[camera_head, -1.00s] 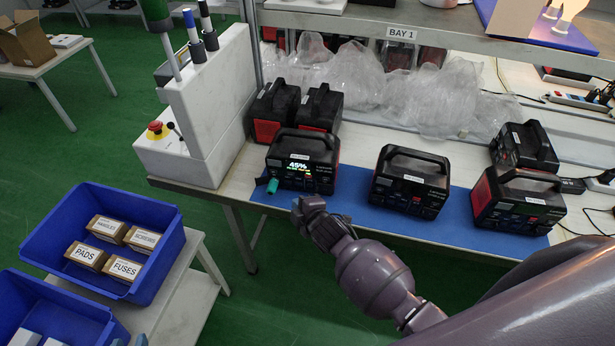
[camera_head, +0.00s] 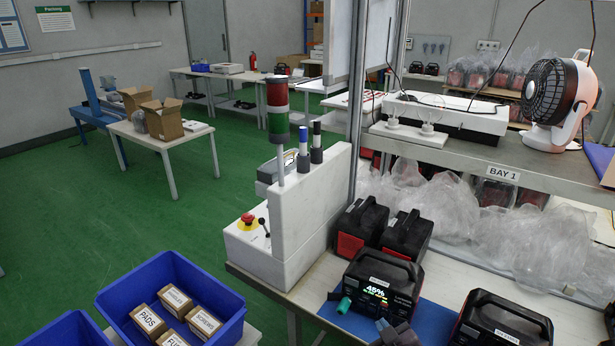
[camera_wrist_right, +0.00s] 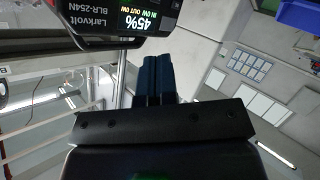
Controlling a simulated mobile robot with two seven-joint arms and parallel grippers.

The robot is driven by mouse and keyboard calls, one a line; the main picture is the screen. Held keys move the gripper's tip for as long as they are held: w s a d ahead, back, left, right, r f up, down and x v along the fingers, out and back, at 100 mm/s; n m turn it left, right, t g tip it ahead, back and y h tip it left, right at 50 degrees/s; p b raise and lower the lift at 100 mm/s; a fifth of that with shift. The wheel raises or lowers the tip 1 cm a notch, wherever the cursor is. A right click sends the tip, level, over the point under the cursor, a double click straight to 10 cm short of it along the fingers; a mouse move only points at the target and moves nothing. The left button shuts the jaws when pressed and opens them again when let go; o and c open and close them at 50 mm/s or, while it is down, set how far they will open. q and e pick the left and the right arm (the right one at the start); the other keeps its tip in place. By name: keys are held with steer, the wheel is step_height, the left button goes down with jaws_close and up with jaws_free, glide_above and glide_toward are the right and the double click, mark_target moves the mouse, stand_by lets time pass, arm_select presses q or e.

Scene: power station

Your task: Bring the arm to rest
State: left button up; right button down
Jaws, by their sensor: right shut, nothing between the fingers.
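My right gripper (camera_head: 396,332) shows at the bottom edge of the head view, just in front of a black power station (camera_head: 378,285) whose screen reads 45%. The rest of that arm is below the frame. In the right wrist view the two dark fingers (camera_wrist_right: 152,78) are together with nothing between them. The power station's lit screen (camera_wrist_right: 146,22) shows beyond them at the upper left, apart from the fingers. A teal plug (camera_head: 343,305) is at the power station's left side. My left gripper is in neither view.
Two red-and-black units (camera_head: 362,226) stand behind. A white control box (camera_head: 300,215) with a signal lamp is at the bench's left. A blue bin (camera_head: 120,296) holds small boxes. Green floor lies open at left.

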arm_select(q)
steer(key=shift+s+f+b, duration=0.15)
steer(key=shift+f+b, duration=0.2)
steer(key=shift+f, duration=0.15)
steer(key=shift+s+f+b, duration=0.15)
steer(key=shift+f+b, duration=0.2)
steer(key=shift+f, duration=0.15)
arm_select(e)
steer(key=s+d+f+m+h, duration=0.1)
steer(key=s+d+f+m, duration=0.1)
steer(key=s, duration=0.5)
steer(key=s+d+f+m+g, duration=0.1)
steer(key=s+d+f+m, duration=0.1)
steer(key=s+d, duration=0.2)
steer(key=s+d+f+m+g+h, duration=0.1)
steer(key=s+d, duration=0.3)
steer(key=s, duration=0.6)
steer(key=shift+s+f+m+h, duration=0.3)
steer(key=shift+s+f+m, duration=0.1)
steer(key=shift+f+m, duration=0.3)
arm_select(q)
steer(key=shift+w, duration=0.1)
arm_select(e)
steer(key=shift+d, duration=0.1)
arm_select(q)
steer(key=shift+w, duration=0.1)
arm_select(e)
steer(key=shift+w+f, duration=0.1)
